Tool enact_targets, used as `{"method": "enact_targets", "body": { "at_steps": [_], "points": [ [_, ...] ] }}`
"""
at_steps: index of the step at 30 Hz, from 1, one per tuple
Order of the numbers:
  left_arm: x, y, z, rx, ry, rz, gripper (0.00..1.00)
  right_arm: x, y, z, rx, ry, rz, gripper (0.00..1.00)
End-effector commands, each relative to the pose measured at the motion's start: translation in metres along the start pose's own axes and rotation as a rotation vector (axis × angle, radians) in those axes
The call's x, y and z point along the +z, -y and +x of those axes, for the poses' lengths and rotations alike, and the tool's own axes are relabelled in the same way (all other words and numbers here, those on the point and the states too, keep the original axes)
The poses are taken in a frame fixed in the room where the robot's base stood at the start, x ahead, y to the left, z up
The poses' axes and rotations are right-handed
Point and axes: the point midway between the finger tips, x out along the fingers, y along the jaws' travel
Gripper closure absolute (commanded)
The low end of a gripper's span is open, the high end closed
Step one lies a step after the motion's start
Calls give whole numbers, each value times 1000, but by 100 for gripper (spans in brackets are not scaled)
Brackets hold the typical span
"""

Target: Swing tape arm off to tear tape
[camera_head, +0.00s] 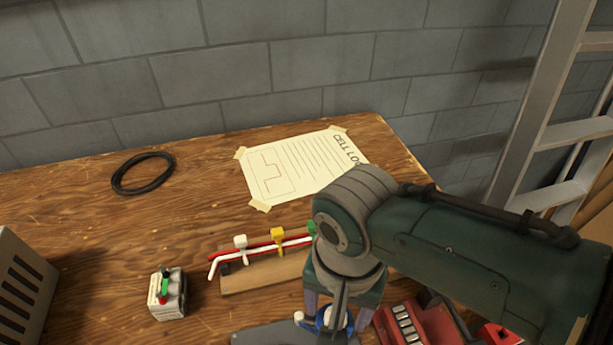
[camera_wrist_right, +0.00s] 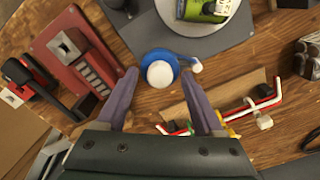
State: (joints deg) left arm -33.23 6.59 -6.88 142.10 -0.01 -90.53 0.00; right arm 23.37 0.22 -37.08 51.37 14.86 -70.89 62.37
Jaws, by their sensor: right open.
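A blue round piece with a white domed hub (camera_wrist_right: 160,74) and a short blue arm ending in a small white ball (camera_wrist_right: 196,65) looks like the tape arm. It also shows partly in the head view (camera_head: 326,322), below my right gripper. My right gripper (camera_wrist_right: 157,98) is open, its two purple fingers pointing down on either side of the blue piece, with nothing visibly held. I cannot tell whether a finger touches it. A grey mat (camera_head: 262,338) lies beside it; a green-topped item (camera_wrist_right: 205,8) on a round pale plate stands on that mat. No tape strip is distinguishable. My left gripper is out of view.
A red device with keys (camera_head: 410,325) stands close right of the gripper. A wooden strip with red and white rods (camera_head: 262,278) lies close left. A small box with knobs (camera_head: 166,293), a vented grey box (camera_head: 20,285), a black cable loop (camera_head: 142,173) and a taped sheet (camera_head: 298,168) lie further off.

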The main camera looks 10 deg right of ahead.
Motion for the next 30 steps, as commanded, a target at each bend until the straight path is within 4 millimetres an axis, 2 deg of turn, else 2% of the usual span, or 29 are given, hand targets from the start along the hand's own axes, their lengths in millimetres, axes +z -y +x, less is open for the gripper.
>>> {"method": "enact_targets", "body": {
  "at_steps": [9, 15, 20, 30],
  "points": [
    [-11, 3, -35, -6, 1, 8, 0, 0, 0, -60, -2, -1, 1, 31],
    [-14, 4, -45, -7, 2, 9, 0, 0, 0, -90, -1, -1, 1, 31],
    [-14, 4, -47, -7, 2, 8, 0, 0, 0, -98, 0, 0, 2, 31],
    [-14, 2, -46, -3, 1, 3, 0, 0, 0, -97, 1, 0, 1, 31]
  ]
}}
